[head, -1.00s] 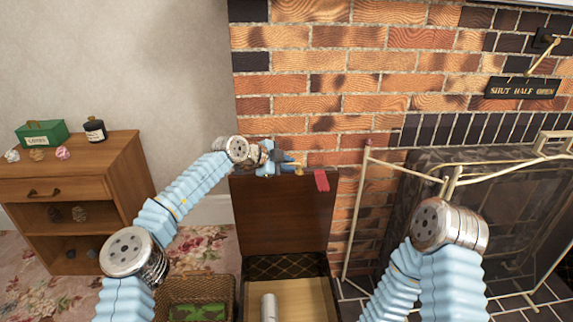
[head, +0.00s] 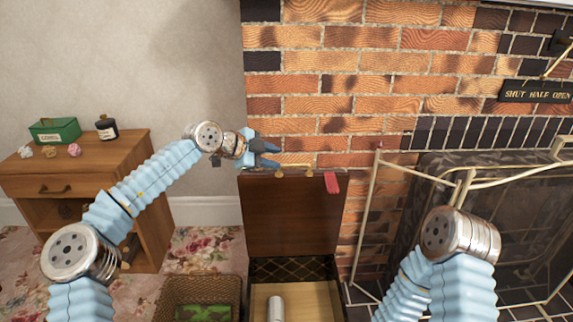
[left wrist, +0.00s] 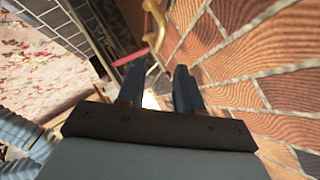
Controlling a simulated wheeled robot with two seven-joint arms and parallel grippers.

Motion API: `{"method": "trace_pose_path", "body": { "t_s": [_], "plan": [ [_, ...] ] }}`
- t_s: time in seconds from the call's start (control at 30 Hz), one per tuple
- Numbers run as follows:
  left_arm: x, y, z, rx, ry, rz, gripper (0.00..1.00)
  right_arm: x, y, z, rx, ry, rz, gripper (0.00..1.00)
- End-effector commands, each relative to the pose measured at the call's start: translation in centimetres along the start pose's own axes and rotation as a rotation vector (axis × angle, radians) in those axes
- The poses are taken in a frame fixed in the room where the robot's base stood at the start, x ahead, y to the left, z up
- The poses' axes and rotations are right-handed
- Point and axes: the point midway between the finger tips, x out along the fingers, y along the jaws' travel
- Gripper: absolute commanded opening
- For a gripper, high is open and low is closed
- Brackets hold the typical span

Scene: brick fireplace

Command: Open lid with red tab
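The wooden lid (head: 292,215) stands upright at the back of its chest, in front of the brick wall. The red tab (head: 332,183) hangs at the right of its top edge. A brass handle (head: 293,169) sits on the same edge. My left gripper (head: 276,154) is beside the lid's top left corner, open and empty. In the left wrist view its two dark fingers (left wrist: 158,88) are apart, with the brass handle (left wrist: 155,25) and a red strip, likely the tab (left wrist: 131,58), beyond them. My right gripper is out of view.
A silver cylinder (head: 275,308) lies inside the open chest. A wicker basket (head: 170,300) stands left of it. A wooden cabinet (head: 110,165) with a green box (head: 55,130) and a dark jar (head: 106,128) is at the left. A brass fireplace screen frame (head: 365,215) is at the right.

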Motion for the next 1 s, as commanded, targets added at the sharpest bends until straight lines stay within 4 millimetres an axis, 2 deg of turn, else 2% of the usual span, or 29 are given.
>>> {"method": "trace_pose_path", "body": {
  "t_s": [0.1,0.27,0.57,0.67,0.77,0.83,0.87,0.9,0.97,1.0],
  "plan": [
    [-1.9,0.0,0.1,0.0,-0.002,-0.001,0.35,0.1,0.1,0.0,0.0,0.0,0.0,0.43],
    [-3.1,0.0,0.0,0.001,0.0,0.0,0.35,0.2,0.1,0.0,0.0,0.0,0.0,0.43],
    [-3.2,0.0,-0.1,0.002,0.0,0.0,0.35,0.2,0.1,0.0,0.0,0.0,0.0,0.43],
    [-2.2,0.8,0.4,0.072,-0.035,0.013,0.35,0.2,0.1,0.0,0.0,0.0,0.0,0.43],
    [0.7,3.6,2.2,0.322,-0.145,0.064,0.35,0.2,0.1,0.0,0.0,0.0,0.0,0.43],
    [3.6,7.1,4.3,0.64,-0.25,0.142,0.35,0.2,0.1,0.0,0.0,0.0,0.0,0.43],
    [4.9,9.0,5.4,0.812,-0.291,0.19,0.35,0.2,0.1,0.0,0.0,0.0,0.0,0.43],
    [6.5,11.7,6.9,1.067,-0.334,0.265,0.35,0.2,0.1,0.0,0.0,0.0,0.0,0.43],
    [8.5,16.2,9.0,1.478,-0.352,0.39,0.35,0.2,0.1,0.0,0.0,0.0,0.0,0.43],
    [9.5,19.4,10.2,1.75,-0.331,0.474,0.35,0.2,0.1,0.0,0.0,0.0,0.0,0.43]
  ]
}}
